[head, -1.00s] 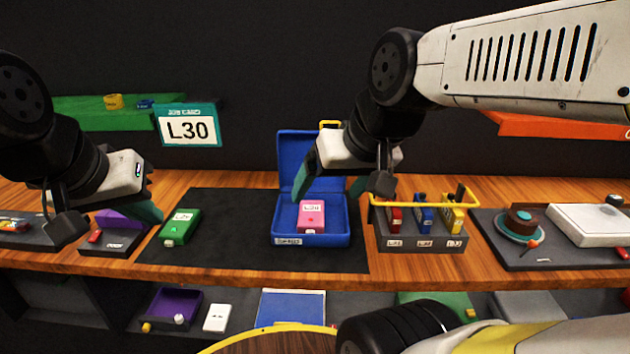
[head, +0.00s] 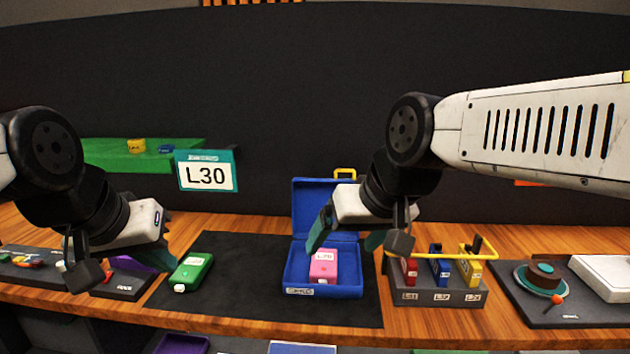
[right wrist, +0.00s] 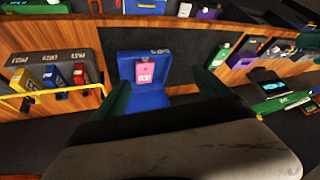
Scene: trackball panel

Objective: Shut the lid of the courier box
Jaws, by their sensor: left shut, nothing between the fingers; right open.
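The blue courier box (head: 297,281) stands on the dark mat with its lid (head: 312,197) raised at the back, a yellow handle on top. A pink labelled block (head: 323,265) lies inside; the box also shows in the right wrist view (right wrist: 150,101). My right gripper (head: 343,240) is open and empty, in front of part of the lid's right side in the head view. I cannot tell whether it touches the lid. My left gripper (head: 128,268) is shut and empty, left of the green block and away from the box.
A green labelled block (head: 192,272) lies on the mat (head: 235,295) left of the box. A rack (head: 430,297) with red, blue and yellow pieces and a yellow rail stands right of it. An L30 sign (head: 206,172) hangs behind. The mat's front strip is clear.

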